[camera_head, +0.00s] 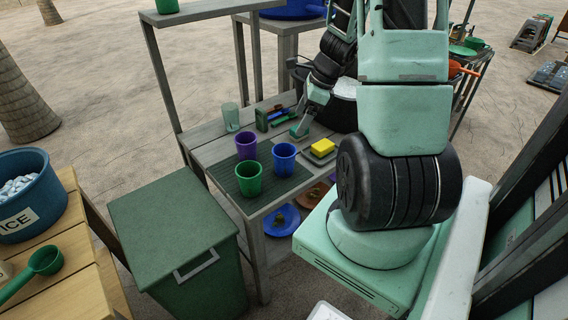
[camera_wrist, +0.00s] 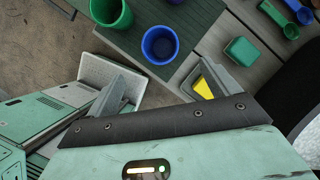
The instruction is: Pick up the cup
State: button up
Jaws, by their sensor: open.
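A blue cup (camera_head: 284,158) stands upright on a dark ribbed mat (camera_head: 222,172) on the grey table; it also shows in the wrist view (camera_wrist: 160,44), open mouth up. A purple cup (camera_head: 246,146) and a green cup (camera_head: 249,179) stand on the same mat. The green cup shows at the top of the wrist view (camera_wrist: 110,12). A translucent green cup (camera_head: 230,117) stands farther back, off the mat. My gripper (camera_wrist: 165,88) is open and empty above the table, fingers wide apart. In the head view my gripper (camera_head: 306,115) hangs behind the blue cup, touching no cup.
A yellow sponge (camera_head: 322,147) lies right of the blue cup, partly behind my finger in the wrist view. A green block (camera_wrist: 240,50) and green and blue scoops (camera_wrist: 285,15) lie nearby. A green bin (camera_head: 180,240) stands before the table. Shelf posts rise at the table's back.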

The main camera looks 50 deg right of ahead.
jog(key=b, duration=0.2)
send_over(282, 155)
jog(key=s+a, duration=0.1)
jog(key=s, duration=0.2)
notch_tip(282, 155, down, 10)
jog(key=r, duration=0.1)
jog(key=shift+s+x, duration=0.1)
jog(key=shift+x, duration=1.35)
jog(key=shift+s+x, duration=0.15)
jog(key=shift+x, duration=1.3)
jog(key=c, duration=1.1)
